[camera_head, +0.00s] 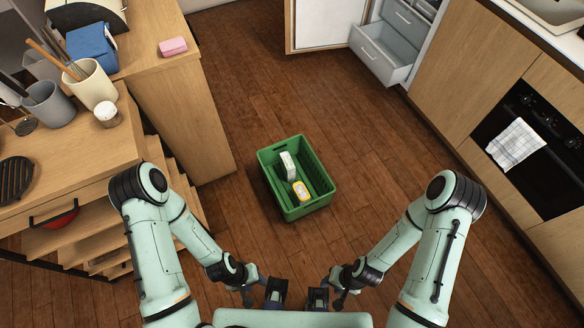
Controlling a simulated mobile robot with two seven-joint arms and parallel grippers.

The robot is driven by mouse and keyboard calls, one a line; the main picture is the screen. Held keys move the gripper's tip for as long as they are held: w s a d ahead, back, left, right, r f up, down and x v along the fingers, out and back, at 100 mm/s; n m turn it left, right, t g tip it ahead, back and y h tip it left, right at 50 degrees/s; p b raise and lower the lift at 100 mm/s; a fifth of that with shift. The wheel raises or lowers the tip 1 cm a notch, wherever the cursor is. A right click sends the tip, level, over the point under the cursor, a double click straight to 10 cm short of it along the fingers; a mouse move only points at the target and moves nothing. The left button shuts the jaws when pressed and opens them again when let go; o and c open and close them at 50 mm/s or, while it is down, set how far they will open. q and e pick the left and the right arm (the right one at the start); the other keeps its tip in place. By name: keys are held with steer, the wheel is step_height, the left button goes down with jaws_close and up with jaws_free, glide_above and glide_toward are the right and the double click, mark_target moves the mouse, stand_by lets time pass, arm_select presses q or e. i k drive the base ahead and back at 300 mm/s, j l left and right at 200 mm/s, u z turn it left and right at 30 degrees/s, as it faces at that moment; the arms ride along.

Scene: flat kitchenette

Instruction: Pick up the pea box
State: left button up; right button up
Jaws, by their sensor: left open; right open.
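A green crate (263,163) stands on the floor in the middle of the view. Inside it are a pale, whitish box (288,165) standing upright and a smaller yellow and white item (301,190). I cannot read either label, so I cannot tell whether one is the pea box. My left gripper (276,291) and my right gripper (318,297) are side by side at the bottom of the view, close to my body. Both are open and empty, apart from the crate.
A freezer with an open door (322,24) and a pulled-out drawer (380,57) is at the top. An oven (535,140) is at right. The floor around the crate is clear.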

mark_target(287, 165)
steer(key=z, duration=1.35)
steer(key=i+l+z, duration=0.1)
steer(key=z, duration=0.35)
steer(key=i+l+z, duration=0.1)
steer(key=z, duration=0.35)
steer(key=i+z, duration=0.15)
steer(key=z, duration=0.3)
steer(key=i+j+u, duration=0.1)
steer(key=i+u, duration=0.7)
steer(key=i+l+u, duration=0.2)
steer(key=u, duration=0.2)
steer(key=i+j+u, duration=0.15)
steer(key=i+u, duration=0.75)
steer(key=i+l+u, duration=0.1)
steer(key=i+u, duration=0.2)
steer(key=u, duration=0.15)
steer(key=i+j+u, duration=0.15)
steer(key=i+u, duration=0.3)
steer(key=i, duration=0.25)
steer(key=i+l+u, duration=0.1)
steer(key=i+u, duration=0.35)
steer(key=i, duration=0.25)
steer(key=i+u, duration=0.65)
steer(key=i, duration=0.2)
steer(key=i+l+u, duration=0.2)
steer(key=i+u, duration=0.15)
steer(key=i+j+u, duration=0.15)
steer(key=i+u, duration=0.5)
steer(key=u, duration=0.2)
steer(key=i+u, duration=0.4)
